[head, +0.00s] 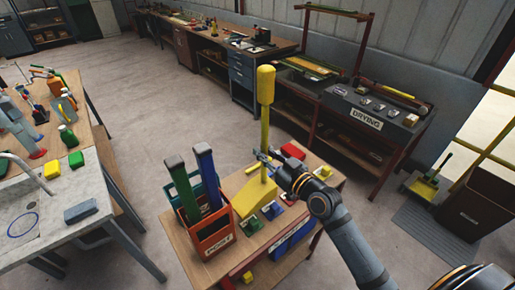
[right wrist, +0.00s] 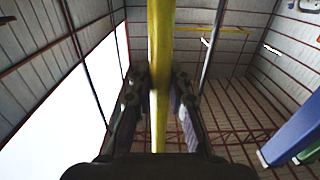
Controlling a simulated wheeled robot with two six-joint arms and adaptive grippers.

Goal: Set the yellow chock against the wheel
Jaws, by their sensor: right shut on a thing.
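The yellow chock (head: 252,197) is a wedge with a long upright yellow handle and a thicker grip at its top. It is at the small wooden-topped table (head: 178,240); I cannot tell whether it touches the top. My right gripper (head: 266,162) is shut on the handle below the grip, above the wedge. In the right wrist view the yellow handle (right wrist: 160,70) runs between the two fingers (right wrist: 160,95). My left gripper is not in view. I cannot make out a wheel in either view.
A red crate (head: 213,243) marked POST holds blue and green handled things left of the chock. A sink bench (head: 85,245) stands left, a DRYING bench (head: 385,128) back right. Open floor lies between.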

